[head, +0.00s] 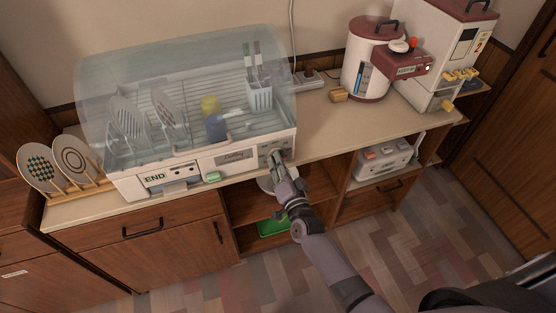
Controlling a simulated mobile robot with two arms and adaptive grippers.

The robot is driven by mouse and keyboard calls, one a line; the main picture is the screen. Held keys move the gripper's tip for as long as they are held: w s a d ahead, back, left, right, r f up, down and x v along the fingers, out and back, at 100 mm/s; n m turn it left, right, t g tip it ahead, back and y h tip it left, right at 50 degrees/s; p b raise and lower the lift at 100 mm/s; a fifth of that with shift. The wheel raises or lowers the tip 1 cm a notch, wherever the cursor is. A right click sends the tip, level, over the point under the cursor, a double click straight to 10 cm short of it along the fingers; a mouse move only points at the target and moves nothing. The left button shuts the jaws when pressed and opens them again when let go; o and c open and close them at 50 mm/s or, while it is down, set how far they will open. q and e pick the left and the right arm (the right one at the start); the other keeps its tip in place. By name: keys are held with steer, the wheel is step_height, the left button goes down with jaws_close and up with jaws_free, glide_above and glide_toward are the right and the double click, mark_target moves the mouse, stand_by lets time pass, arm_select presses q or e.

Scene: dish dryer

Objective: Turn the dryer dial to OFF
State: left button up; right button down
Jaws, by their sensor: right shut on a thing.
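The dish dryer (133,186) stands on the counter, with a clear domed cover over plates, cups and a cutlery holder. A display on its left front reads END. The dial (276,154) is at the right end of the dryer's front panel. My right gripper (277,158) is at the dial, shut on it, and its fingers hide much of it. The dial's pointer and markings are too small and covered to read. My left gripper is not in view.
A red and white water boiler (366,72) and a rice dispenser (424,58) stand at the counter's right. Decorated plates (38,168) stand in a wooden rack at the left. Open shelves lie below, one holding a white appliance (384,160).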

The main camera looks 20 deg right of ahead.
steer(key=shift+d+f+n+p, duration=0.1)
steer(key=shift+n+p, duration=0.4)
steer(key=shift+n, duration=1.95)
steer(key=shift+d+f+n+p, duration=0.1)
steer(key=shift+n+p, duration=0.4)
steer(key=shift+n, duration=1.95)
steer(key=c, duration=1.9)
jaws_free()
steer(key=s, duration=1.2)
steer(key=shift+d, duration=0.25)
